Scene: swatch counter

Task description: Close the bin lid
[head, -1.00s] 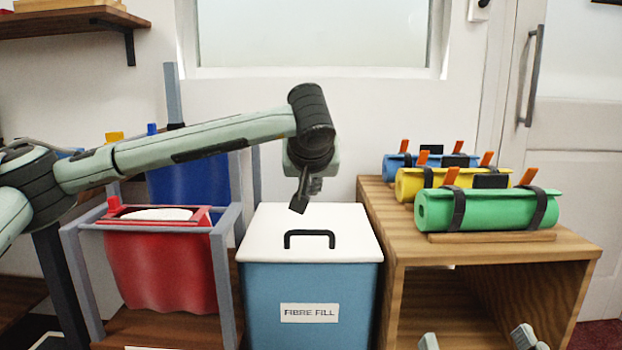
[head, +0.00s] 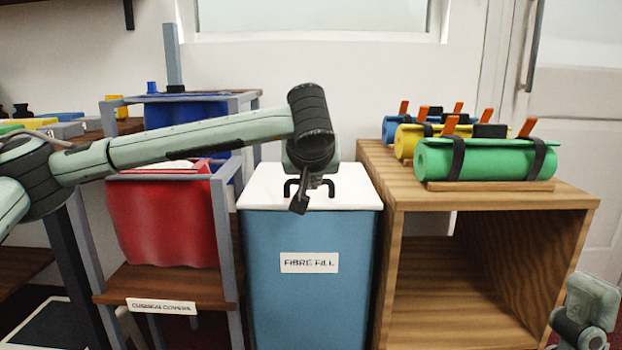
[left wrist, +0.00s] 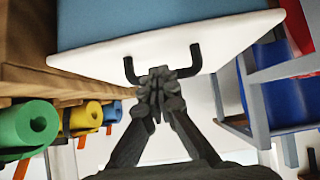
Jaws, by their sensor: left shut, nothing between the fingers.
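The bin (head: 262,262) is blue with a "FIBRE FILL" label on its front. Its white lid (head: 355,192) lies flat across the top, with no gap showing at the front edge. A black bar handle (head: 331,187) stands on the lid and is partly hidden by my gripper. My left gripper (head: 299,204) points down at the handle, its fingers shut and empty. In the left wrist view the fingertips (left wrist: 158,75) are between the two ends of the handle (left wrist: 195,58); I cannot tell whether they touch it or the lid (left wrist: 100,62).
A wooden shelf unit (head: 388,262) with green (head: 480,160), yellow and blue rolls stands right of the bin. A grey-framed rack (head: 222,235) with red (head: 150,225) and blue fabric stands close on the left. Part of my right arm shows at lower right.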

